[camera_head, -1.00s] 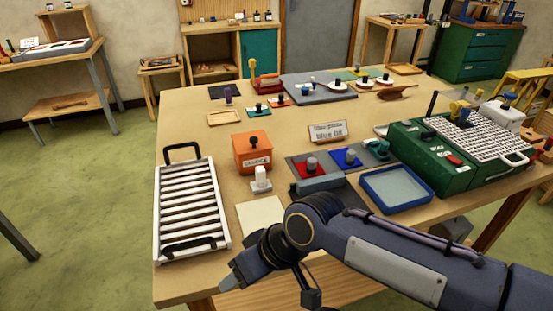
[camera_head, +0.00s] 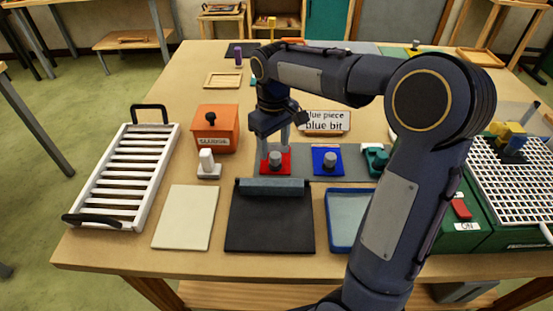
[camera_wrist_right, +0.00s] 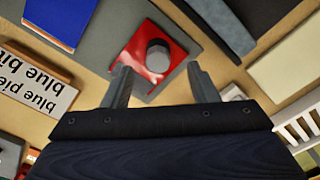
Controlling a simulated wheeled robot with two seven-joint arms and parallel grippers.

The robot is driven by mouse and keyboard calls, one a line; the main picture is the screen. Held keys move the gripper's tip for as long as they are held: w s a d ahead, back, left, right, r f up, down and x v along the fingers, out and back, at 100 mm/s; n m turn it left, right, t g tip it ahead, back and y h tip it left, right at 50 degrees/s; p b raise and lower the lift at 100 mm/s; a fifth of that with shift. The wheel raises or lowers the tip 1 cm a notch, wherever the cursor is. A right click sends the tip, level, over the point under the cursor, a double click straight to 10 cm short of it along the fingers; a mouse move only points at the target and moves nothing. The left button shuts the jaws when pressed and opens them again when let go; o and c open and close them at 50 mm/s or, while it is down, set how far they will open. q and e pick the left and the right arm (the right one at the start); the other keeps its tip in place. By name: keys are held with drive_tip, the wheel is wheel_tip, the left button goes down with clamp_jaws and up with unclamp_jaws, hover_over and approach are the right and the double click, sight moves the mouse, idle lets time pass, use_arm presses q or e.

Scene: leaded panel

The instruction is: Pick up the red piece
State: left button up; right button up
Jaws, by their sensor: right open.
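The red piece (camera_head: 275,163) is a flat red square with a grey knob. It lies on a grey mat (camera_head: 300,165) near the middle of the table, left of a blue piece (camera_head: 327,159). My right gripper (camera_head: 275,146) points down over the red piece, its fingers on either side of the knob from above. In the right wrist view the red piece (camera_wrist_right: 177,56) lies just beyond the two open fingertips (camera_wrist_right: 160,78), with nothing between them. I cannot tell whether the fingers touch it. My left gripper is not in view.
A black mat with a grey bar (camera_head: 270,228) lies in front. A blue-rimmed tray (camera_head: 338,246) and green machine (camera_head: 470,235) are at right. An orange box (camera_head: 216,130), white knobbed block (camera_head: 208,168) and slatted rack (camera_head: 128,175) are left. A sign (camera_head: 325,122) stands behind.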

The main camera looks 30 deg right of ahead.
sight(275, 154)
wheel_tip(275, 154, down, 5)
drive_tip(key=shift+d, duration=0.1)
drive_tip(key=c, duration=1)
drive_tip(key=shift+r, duration=0.1)
drive_tip(key=shift+w+r, duration=0.1)
drive_tip(key=shift+r, duration=0.5)
drive_tip(key=s+a+r, duration=0.3)
drive_tip(key=a+r, duration=0.8)
drive_tip(key=a, duration=0.2)
drive_tip(key=shift+s+a+r, duration=0.15)
drive_tip(key=shift+a+r, duration=0.2)
